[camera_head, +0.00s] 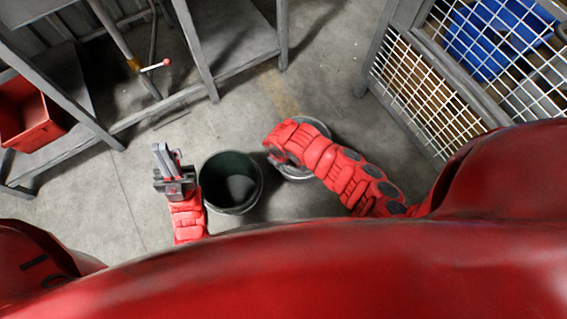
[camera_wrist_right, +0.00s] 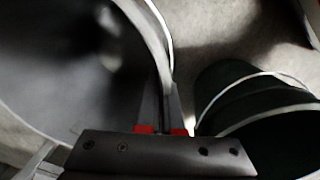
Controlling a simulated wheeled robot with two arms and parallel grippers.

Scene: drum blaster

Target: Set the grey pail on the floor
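The grey pail (camera_head: 292,172) is at the centre of the head view, largely hidden under my right forearm and hand. In the right wrist view its wide rim and inside (camera_wrist_right: 70,70) fill the left side. My right gripper (camera_head: 276,152) is at the pail's left edge in the head view. In the right wrist view its fingers (camera_wrist_right: 161,112) are closed on the pail's rim, one on each side. My left gripper (camera_head: 163,156) is empty above the floor, left of the dark bin. Its finger gap is too small to judge. Whether the pail touches the floor is unclear.
A dark green bin (camera_head: 231,182) stands just left of the pail and shows at right in the right wrist view (camera_wrist_right: 262,115). A grey rack (camera_head: 205,85) with a red crate (camera_head: 25,115) is at upper left. A mesh cage (camera_head: 425,100) is at right. Concrete floor (camera_head: 110,190) is clear at left.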

